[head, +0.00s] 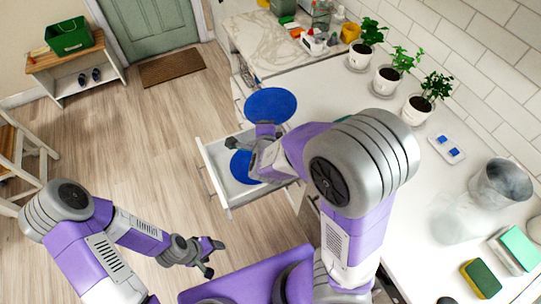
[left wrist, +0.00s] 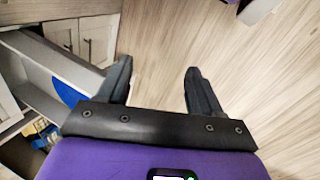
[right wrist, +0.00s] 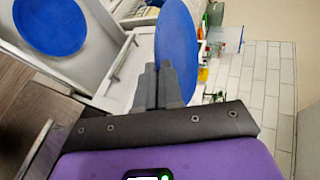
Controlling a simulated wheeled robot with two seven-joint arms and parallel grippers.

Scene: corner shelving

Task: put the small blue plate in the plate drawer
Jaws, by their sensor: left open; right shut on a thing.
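My right gripper (head: 266,133) is shut on the rim of a blue plate (head: 270,104), held above the open drawer's far end near the counter edge. In the right wrist view the held blue plate (right wrist: 178,48) stands edge-up between the closed fingers (right wrist: 157,84). A second blue plate (head: 240,166) lies in the open white drawer (head: 217,158), partly hidden by my right arm. It also shows in the right wrist view (right wrist: 50,24). My left gripper (head: 211,258) is open and empty over the floor; its spread fingers show in the left wrist view (left wrist: 158,78).
The white counter (head: 318,87) runs along the right, with several potted plants (head: 389,80), a glass (head: 500,184) and sponges (head: 481,278). A wooden bench (head: 75,66) with a green box (head: 69,37) stands at the back left. The floor left of the drawer is clear.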

